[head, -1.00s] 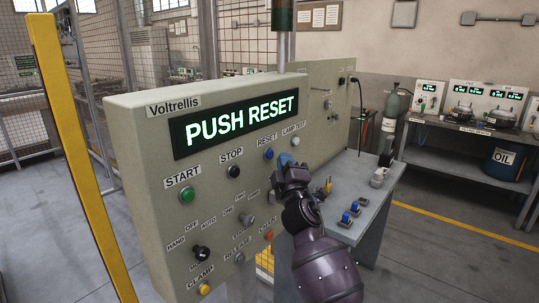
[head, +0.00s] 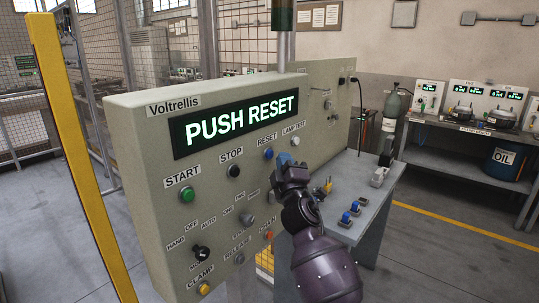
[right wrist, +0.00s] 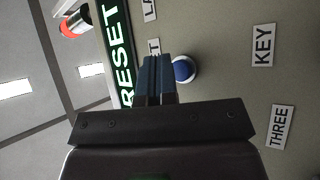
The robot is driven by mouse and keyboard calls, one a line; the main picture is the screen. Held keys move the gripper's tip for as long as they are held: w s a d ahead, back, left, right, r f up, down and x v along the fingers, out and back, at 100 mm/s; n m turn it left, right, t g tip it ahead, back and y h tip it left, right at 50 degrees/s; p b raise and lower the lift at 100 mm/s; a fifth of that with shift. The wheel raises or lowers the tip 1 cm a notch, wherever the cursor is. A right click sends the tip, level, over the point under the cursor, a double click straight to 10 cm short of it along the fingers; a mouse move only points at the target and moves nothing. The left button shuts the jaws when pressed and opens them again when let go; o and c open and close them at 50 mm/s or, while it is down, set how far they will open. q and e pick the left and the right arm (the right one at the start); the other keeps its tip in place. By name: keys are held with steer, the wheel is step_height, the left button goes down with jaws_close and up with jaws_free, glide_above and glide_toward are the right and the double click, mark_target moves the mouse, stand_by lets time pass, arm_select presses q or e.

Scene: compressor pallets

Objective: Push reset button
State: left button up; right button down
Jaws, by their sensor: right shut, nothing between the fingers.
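The blue reset button (head: 268,153) is on the grey-green control panel (head: 150,150), under its RESET label (head: 267,139). In the right wrist view the round blue button (right wrist: 185,70) shows just right of the fingertips. My right gripper (head: 284,159) is shut and empty, close to the panel face, a little right of and below the button. Its blue fingers also show in the right wrist view (right wrist: 157,72) and partly cover the label. I cannot tell whether the fingertips touch the panel. The display (head: 240,121) reads PUSH RESET. My left gripper is not in view.
Near the button are the black STOP button (head: 233,171), the white LAMP TEST button (head: 295,141) and the green START button (head: 187,195). A selector knob (head: 247,220) sits lower. A grey table (head: 375,200) with small blue parts stands to the right. A yellow post (head: 80,150) stands left.

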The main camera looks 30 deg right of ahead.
steer(key=shift+w+a, duration=0.15)
steer(key=shift+w, duration=0.2)
stand_by(0.3)
steer(key=shift+w+a, duration=0.1)
steer(key=shift+w, duration=0.1)
steer(key=shift+w+a+b, duration=0.1)
steer(key=shift+w+b, duration=0.15)
steer(key=shift+b, duration=0.1)
stand_by(0.6)
steer(key=shift+s+d+p, duration=0.35)
steer(key=shift+s+p, duration=0.05)
steer(key=shift+s, duration=0.5)
